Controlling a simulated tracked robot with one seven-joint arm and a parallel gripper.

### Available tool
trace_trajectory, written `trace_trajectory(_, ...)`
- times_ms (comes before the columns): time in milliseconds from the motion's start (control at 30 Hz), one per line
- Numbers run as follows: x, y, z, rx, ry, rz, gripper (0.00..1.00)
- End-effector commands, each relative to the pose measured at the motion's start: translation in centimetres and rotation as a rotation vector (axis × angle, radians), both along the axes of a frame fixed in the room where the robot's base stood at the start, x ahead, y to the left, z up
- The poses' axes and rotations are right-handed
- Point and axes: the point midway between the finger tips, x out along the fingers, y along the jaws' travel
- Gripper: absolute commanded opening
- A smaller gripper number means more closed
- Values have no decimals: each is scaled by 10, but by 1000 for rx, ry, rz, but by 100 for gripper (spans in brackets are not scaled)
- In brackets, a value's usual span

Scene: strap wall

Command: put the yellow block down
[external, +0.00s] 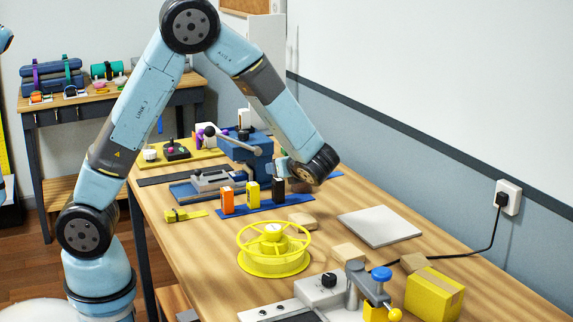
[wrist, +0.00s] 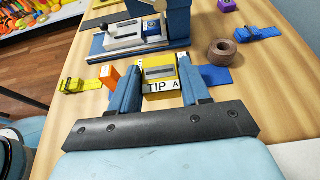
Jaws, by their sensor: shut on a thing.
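The yellow block (wrist: 160,72) sits between the two blue fingers of my gripper (wrist: 158,64) in the wrist view, and the gripper is shut on it. In the external view the yellow block (external: 252,196) shows upright over the blue strap (external: 222,212), just right of the orange block (external: 227,201). Whether its base touches the strap I cannot tell. The orange block also shows in the wrist view (wrist: 109,76), close to the left finger. A dark upright piece (external: 279,191) stands right of the yellow block; whether it is part of my gripper is unclear.
A brown ring (wrist: 222,50) lies right of the fingers in the wrist view. A yellow buckle (external: 185,215) lies left of the strap. A yellow spool (external: 274,250) and a flat grey plate (external: 380,226) are in front and right.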

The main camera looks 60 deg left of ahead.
Motion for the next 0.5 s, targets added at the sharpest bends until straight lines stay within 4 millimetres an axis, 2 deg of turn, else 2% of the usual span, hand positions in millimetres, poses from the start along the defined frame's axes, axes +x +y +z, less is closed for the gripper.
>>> trace_trajectory(500,91,13,-44,2,1,1,4)
